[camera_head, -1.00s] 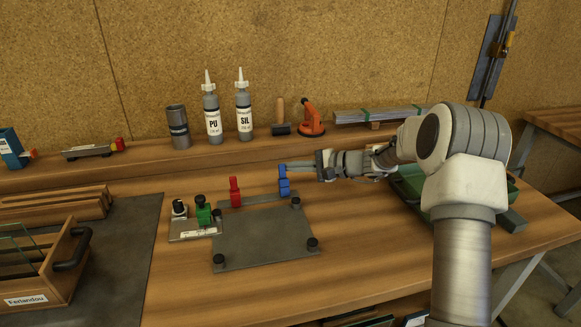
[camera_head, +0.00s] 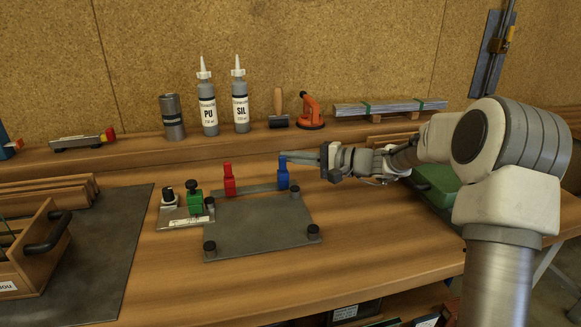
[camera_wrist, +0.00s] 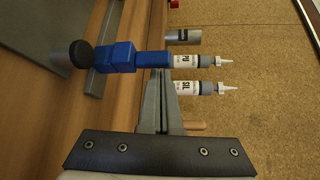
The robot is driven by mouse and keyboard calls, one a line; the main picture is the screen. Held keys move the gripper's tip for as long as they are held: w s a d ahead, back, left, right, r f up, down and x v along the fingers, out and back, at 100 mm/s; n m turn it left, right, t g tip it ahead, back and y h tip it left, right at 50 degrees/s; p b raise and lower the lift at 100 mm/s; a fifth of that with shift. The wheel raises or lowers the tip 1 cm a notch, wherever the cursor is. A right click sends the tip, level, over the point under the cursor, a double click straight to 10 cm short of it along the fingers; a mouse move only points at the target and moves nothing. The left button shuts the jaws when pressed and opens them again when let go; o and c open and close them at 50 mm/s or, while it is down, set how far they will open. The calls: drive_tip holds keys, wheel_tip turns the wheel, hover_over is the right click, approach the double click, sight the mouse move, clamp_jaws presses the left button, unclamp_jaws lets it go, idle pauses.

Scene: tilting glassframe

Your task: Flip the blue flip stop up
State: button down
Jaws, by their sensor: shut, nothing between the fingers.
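The blue flip stop (camera_head: 283,174) stands upright at the back right corner of the grey plate fixture (camera_head: 262,230) in the head view. In the wrist view the blue flip stop (camera_wrist: 120,57) lies across the picture, its narrow upper end pointing right towards the bottles. My gripper (camera_head: 290,157) is shut and empty, reaching in from the right, with its fingertips at the stop's upper end. In the wrist view my gripper (camera_wrist: 160,74) has its tips just beside that upper end. I cannot tell whether they touch.
A red flip stop (camera_head: 229,180) stands upright left of the blue one. A green clamp (camera_head: 194,202) sits further left. Two bottles (camera_head: 208,105) (camera_head: 241,103) and a metal can (camera_head: 172,117) stand on the back shelf. The table in front of the plate is clear.

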drive_tip(key=shift+s+d, duration=0.1)
drive_tip(key=shift+s, duration=0.35)
drive_tip(key=p+v, duration=0.3)
drive_tip(key=v, duration=1.4)
drive_tip(key=s+a+n+g+h, duration=0.3)
drive_tip(key=s+a+g+h, duration=0.2)
drive_tip(key=s+a, duration=0.5)
drive_tip(key=s+d+n+t+h, duration=0.25)
drive_tip(key=s+h, duration=0.25)
drive_tip(key=s, duration=0.5)
drive_tip(key=s+d+n+t+h, duration=0.1)
drive_tip(key=s+d+n+h, duration=0.3)
drive_tip(key=s, duration=0.6)
wheel_tip(320, 180, up, 20)
drive_tip(key=m+p, duration=0.2)
drive_tip(key=p, duration=1.7)
drive_tip(key=shift+a+h, duration=0.3)
drive_tip(key=shift+a, duration=0.15)
